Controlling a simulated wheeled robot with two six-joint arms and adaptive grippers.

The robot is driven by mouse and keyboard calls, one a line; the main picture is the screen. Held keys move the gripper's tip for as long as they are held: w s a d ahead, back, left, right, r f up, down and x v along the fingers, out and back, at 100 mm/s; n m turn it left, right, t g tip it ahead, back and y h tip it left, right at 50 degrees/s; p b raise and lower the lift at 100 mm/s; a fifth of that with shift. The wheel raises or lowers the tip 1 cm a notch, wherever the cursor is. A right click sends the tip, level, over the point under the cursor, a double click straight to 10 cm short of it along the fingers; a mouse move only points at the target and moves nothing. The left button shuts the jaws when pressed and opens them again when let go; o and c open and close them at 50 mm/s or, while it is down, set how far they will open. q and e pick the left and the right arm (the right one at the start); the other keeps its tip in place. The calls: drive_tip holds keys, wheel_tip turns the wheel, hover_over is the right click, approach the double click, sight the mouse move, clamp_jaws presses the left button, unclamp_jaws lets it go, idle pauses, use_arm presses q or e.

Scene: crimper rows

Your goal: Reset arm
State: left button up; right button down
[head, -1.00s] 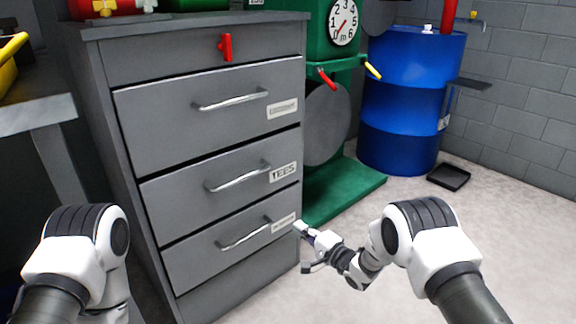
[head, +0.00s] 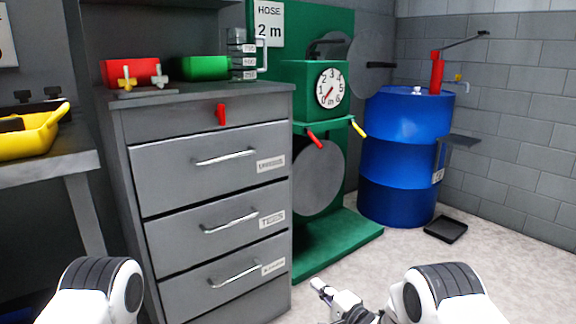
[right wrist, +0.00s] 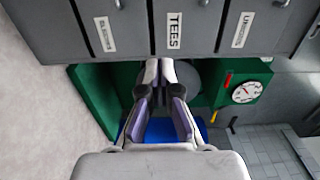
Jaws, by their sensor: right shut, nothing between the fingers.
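My right gripper (right wrist: 159,75) is shut and empty in the right wrist view, its fingertips together in front of the cabinet's drawer fronts, apart from them as far as I can tell. In the head view my right gripper (head: 320,287) shows low in the picture, right of the grey drawer cabinet (head: 205,125). The cabinet's drawers are closed, with labels and bar handles; the middle label reads TEES (right wrist: 175,32). My left arm shows only a white joint at the lower left of the head view; its gripper is out of view.
A green hose stand (head: 350,240) with a dial (head: 331,88) stands right of the cabinet.

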drive_tip(key=s+d+r+m+g+h+p, duration=0.1)
drive_tip(key=s+d+r+m+h+p, duration=0.25)
drive_tip(key=r+p, duration=1.1)
drive_tip(key=s+d+r+n+g+h+p, duration=0.1)
drive_tip(key=s+d+n+g+p, duration=0.3)
drive_tip(key=s, duration=1.1)
drive_tip(key=s+d+r+n+g+h+p, duration=0.1)
drive_tip(key=s+d+n+g+h+p, duration=0.3)
drive_tip(key=s+p, duration=0.5)
drive_tip(key=s+d+r+n+g+h+p, duration=0.1)
drive_tip(key=s+d+n+g+p, duration=0.4)
drive_tip(key=s, duration=1.7)
drive_tip(key=h+p, duration=0.1)
drive_tip(key=p, duration=0.1)
drive_tip(key=shift+d+r+p, duration=0.25)
drive_tip(key=shift+r+p, duration=0.1)
drive_tip(key=shift+n, duration=0.25)
